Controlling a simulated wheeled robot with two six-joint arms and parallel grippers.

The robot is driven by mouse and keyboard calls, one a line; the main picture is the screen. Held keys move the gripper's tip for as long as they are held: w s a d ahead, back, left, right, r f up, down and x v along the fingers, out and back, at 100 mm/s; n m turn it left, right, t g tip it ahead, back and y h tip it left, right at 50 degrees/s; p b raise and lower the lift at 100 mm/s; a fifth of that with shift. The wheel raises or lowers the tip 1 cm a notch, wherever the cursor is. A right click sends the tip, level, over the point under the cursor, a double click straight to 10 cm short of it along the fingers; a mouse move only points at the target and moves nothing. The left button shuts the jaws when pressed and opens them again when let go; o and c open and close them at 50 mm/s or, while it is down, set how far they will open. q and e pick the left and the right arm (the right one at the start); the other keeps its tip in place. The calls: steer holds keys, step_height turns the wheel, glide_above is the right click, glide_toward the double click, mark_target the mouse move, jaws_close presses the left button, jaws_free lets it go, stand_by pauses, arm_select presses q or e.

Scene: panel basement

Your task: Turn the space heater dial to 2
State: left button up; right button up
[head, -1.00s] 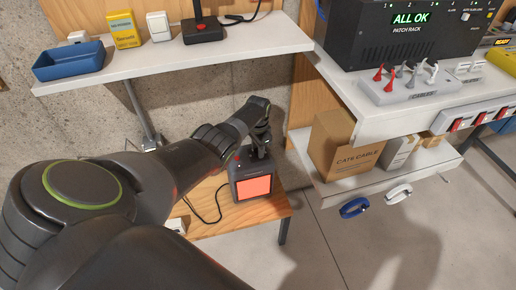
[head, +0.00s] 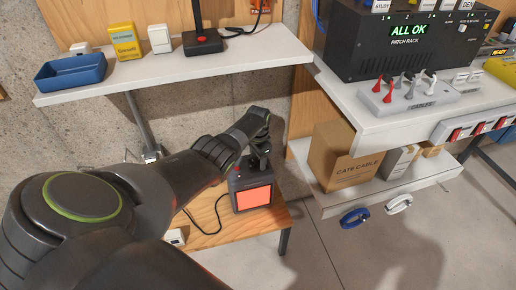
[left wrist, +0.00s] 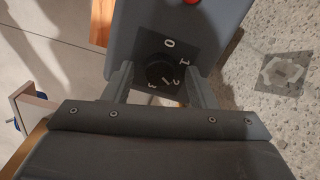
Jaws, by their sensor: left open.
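The space heater (head: 252,198) is a small dark box with a glowing orange-red front, standing on the low wooden table. In the left wrist view its grey top (left wrist: 215,22) shows a black round dial (left wrist: 159,74) on a dark plate marked 0, 1, 2 and 3. I cannot make out which number the dial points to. My left gripper (head: 259,158) is over the heater's top. In the left wrist view my left gripper (left wrist: 160,80) is open, one finger on each side of the dial. I cannot tell whether the fingers touch it. My right gripper is not in view.
The low wooden table (head: 222,232) has a cord lying beside the heater. A white shelf (head: 165,71) with a blue tray (head: 71,72) is above left. A cardboard cable box (head: 345,158) sits on a shelf to the right. A red spot (left wrist: 192,1) shows on the heater's top.

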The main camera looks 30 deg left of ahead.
mark_target(258, 161)
arm_select(q)
step_height(258, 161, up, 6)
steer(key=p, duration=0.3)
steer(key=shift+r, duration=0.1)
step_height(258, 161, up, 11)
steer(key=p, duration=0.2)
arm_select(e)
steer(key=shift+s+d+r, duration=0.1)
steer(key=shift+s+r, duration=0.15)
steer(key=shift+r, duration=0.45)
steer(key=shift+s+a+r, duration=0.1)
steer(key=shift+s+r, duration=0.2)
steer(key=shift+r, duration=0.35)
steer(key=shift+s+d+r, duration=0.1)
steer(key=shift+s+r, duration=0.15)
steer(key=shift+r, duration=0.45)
